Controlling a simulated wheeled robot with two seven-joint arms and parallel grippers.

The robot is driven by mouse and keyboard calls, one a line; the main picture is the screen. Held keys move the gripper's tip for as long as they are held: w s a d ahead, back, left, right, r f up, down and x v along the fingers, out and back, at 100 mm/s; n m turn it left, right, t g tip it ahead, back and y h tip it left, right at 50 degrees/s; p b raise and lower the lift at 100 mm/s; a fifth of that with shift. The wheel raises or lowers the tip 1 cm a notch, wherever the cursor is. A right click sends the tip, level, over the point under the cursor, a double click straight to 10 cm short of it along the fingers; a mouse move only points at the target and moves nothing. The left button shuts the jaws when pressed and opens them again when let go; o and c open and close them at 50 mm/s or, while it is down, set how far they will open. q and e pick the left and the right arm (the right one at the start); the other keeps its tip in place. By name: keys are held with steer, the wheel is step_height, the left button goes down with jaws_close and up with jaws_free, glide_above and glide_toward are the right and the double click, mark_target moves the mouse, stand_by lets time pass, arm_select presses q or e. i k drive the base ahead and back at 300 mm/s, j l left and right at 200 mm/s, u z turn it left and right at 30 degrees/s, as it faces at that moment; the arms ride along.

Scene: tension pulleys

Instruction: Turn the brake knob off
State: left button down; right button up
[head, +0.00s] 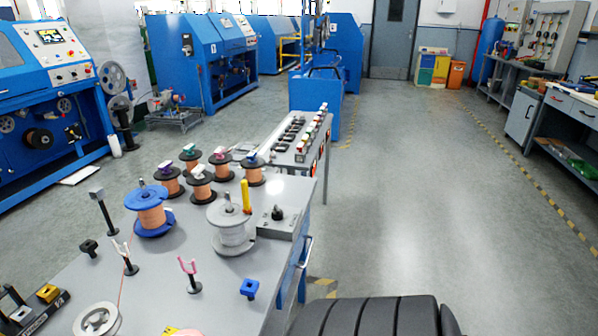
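A small black knob (278,212) stands upright on a flat grey box (284,224) near the right edge of the grey workbench (165,265). It looks like the brake knob, but its setting is too small to read. Right beside it on the left is a grey-white spool (232,237) with a yellow upright piece (246,196) at its rim. Neither of my grippers shows in the head view.
A blue spool with copper wire (151,222), several smaller copper spools (201,184), thread guides (189,272) and a small blue block (250,288) stand on the bench. A side table (298,153) adjoins behind. The floor (420,225) to the right is open.

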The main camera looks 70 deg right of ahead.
mark_target(277, 214)
steer(key=k+l+z, duration=0.1)
steer(key=z, duration=0.4)
steer(key=l+z, duration=0.1)
steer(key=z, duration=0.35)
steer(key=k+l+z, duration=0.1)
steer(key=z, duration=0.4)
steer(key=l+z, duration=0.3)
steer(key=z, duration=0.15)
steer(key=i, duration=0.1)
steer(key=l+u, duration=0.05)
